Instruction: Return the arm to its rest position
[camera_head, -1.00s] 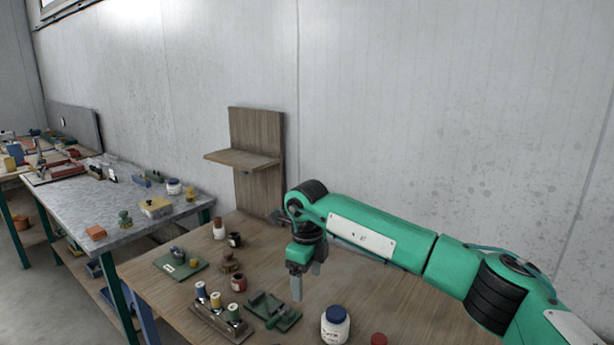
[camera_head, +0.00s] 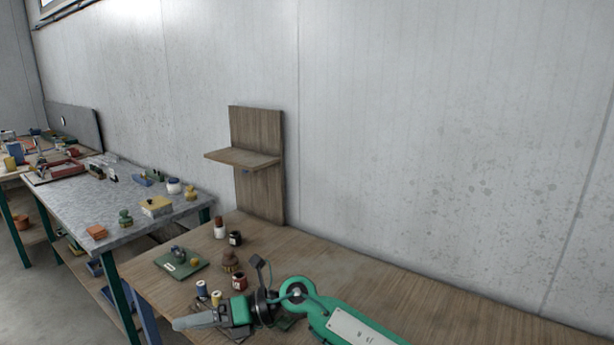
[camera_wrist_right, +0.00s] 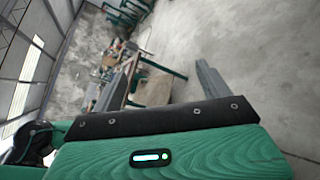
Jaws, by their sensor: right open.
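My right arm (camera_head: 350,325), green with black joints, comes in low at the bottom of the head view, over the near part of the wooden table (camera_head: 400,290). My right gripper (camera_head: 187,322) points left in the head view, with its grey fingers over the table's front left part. In the right wrist view its fingers stand apart with nothing between them. Beyond them that view shows the concrete floor and distant benches. The gripper and arm hide some small items on the table. My left gripper is not in view.
Near the gripper are spools (camera_head: 201,289), a dark red jar (camera_head: 239,282) and a brown pot (camera_head: 230,261). Behind are a green board (camera_head: 181,264) and small bottles (camera_head: 219,228). A wooden shelf stand (camera_head: 258,190) is at the wall. The table's right side looks clear.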

